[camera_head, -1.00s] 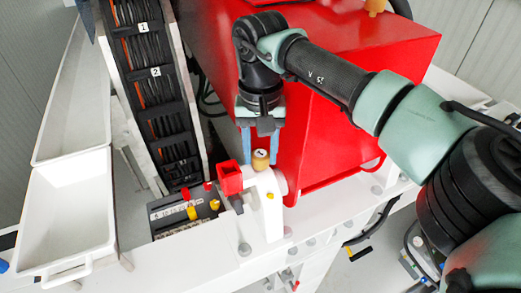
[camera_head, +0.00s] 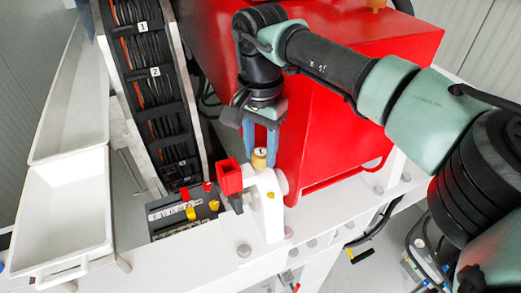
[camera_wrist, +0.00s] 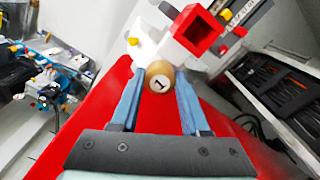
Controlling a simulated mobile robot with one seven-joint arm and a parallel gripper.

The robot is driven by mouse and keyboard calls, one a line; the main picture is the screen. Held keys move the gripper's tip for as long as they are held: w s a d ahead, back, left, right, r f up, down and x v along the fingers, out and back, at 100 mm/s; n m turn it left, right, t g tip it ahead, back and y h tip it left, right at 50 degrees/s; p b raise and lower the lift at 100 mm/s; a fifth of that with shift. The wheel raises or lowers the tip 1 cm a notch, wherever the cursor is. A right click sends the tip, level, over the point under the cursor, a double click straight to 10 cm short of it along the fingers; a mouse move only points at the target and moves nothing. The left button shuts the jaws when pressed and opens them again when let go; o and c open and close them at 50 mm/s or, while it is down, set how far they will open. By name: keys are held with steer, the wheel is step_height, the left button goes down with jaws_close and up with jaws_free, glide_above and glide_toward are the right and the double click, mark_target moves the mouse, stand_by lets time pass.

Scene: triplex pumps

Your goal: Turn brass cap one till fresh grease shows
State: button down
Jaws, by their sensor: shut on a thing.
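Brass cap one (camera_head: 259,158), a small round brass cap with a "1" on a white top, sits upright on a white housing (camera_head: 267,195) beside the red pump body. It also shows in the wrist view (camera_wrist: 158,77), with the "1" tilted. My gripper (camera_head: 260,157) points down over it. Its two blue fingers are shut on the cap's sides, one on each side, as the wrist view shows too (camera_wrist: 158,78). No fresh grease can be made out around the cap.
A red square open part (camera_head: 230,177) stands close left of the cap. The big red casing (camera_head: 340,110) rises close on the right. A black box with red and yellow knobs (camera_head: 185,215) and white trays (camera_head: 68,215) lie further left.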

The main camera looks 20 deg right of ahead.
mark_target(260, 151)
steer(key=shift+r+m, duration=0.1)
steer(key=shift+m, duration=0.5)
steer(key=shift+c, duration=2)
jaws_free()
step_height(260, 151, up, 13)
steer(key=b, duration=0.2)
steer(key=shift+b, duration=0.4)
